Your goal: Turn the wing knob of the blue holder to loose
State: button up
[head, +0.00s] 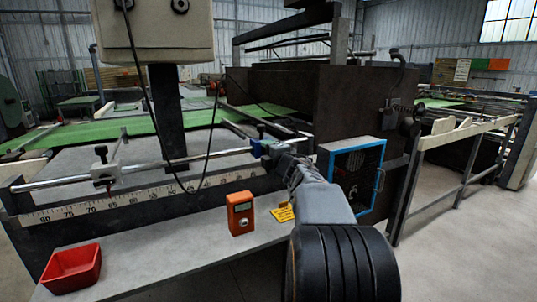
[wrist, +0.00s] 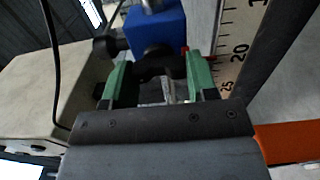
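The blue holder (wrist: 155,30) sits on the rail, at the top of the wrist view. It also shows small in the head view (head: 259,149), partly behind my arm's end. Its black wing knob (wrist: 160,66) lies between the green fingertips of my gripper (wrist: 160,76). The wings reach across nearly the whole gap, close to both fingers. Whether the pads press on the wings cannot be told. In the head view my gripper (head: 277,152) is at the holder, and the knob is hidden there.
Another holder (head: 104,172), with a grey body, sits on the rail (head: 150,168) at the left. A number scale (head: 120,200) runs below the rail. An orange device (head: 240,213), a yellow tag (head: 283,213) and a red tray (head: 72,268) lie on the ledge. A blue-framed guard (head: 355,170) stands right of my arm.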

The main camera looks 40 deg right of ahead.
jog(key=o, duration=0.4)
jog(key=s+a+p, duration=0.1)
jog(key=s, duration=1.2)
jog(key=shift+s+a, duration=0.35)
jog(key=shift+a, duration=0.05)
